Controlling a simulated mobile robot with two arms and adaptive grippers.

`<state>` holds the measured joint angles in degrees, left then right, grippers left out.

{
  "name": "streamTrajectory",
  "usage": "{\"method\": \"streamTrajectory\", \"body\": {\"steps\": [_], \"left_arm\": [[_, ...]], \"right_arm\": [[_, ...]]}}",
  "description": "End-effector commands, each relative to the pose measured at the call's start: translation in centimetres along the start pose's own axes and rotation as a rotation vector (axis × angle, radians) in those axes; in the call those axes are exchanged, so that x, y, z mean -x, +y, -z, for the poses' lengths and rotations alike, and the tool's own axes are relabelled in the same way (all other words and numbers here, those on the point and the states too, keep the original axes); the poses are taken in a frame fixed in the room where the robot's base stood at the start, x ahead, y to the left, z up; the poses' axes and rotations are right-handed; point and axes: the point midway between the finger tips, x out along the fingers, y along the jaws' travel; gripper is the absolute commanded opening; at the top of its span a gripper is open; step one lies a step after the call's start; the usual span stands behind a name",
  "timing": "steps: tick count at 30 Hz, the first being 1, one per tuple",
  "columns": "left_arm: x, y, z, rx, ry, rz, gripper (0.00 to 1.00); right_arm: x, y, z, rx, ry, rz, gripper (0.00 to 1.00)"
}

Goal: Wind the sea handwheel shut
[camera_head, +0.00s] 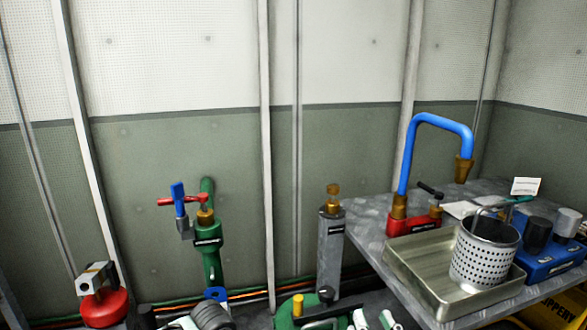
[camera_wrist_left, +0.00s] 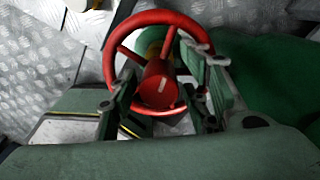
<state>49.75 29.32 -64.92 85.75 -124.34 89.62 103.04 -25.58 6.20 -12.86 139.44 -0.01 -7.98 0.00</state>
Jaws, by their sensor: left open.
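A red handwheel (camera_wrist_left: 158,17) with spokes and a red hub (camera_wrist_left: 160,84) fills the upper middle of the left wrist view. The hub has a white mark on its face. My left gripper (camera_wrist_left: 168,62) is open, with one finger on each side of the hub, overlapping the lower left and right parts of the rim. I cannot tell whether the fingers touch the rim. In the head view I cannot make out this handwheel or my left gripper for certain. My right gripper is not in view.
In the head view, a green standpipe (camera_head: 211,262) carries red and blue handles. A grey cylinder (camera_head: 330,245) stands in the middle. A bench at right holds a metal tray (camera_head: 428,296), a perforated basket (camera_head: 484,255) and a blue bent pipe (camera_head: 406,155). A red fitting (camera_head: 104,307) is at lower left.

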Motion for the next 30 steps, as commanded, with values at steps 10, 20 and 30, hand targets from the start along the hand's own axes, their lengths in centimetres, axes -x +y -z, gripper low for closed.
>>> {"method": "streamTrajectory", "body": {"steps": [10,20,30], "left_arm": [[-0.08,0.06,-0.06,0.583,-0.001,-0.001,0.45],[-0.12,0.1,-0.04,1.146,-0.001,-0.003,0.45],[-0.14,-0.12,0.36,1.477,0.008,-0.003,0.45]], "right_arm": [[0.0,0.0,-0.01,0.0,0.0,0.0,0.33],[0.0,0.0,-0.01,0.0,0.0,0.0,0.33],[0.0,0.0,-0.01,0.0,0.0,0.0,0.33]]}}
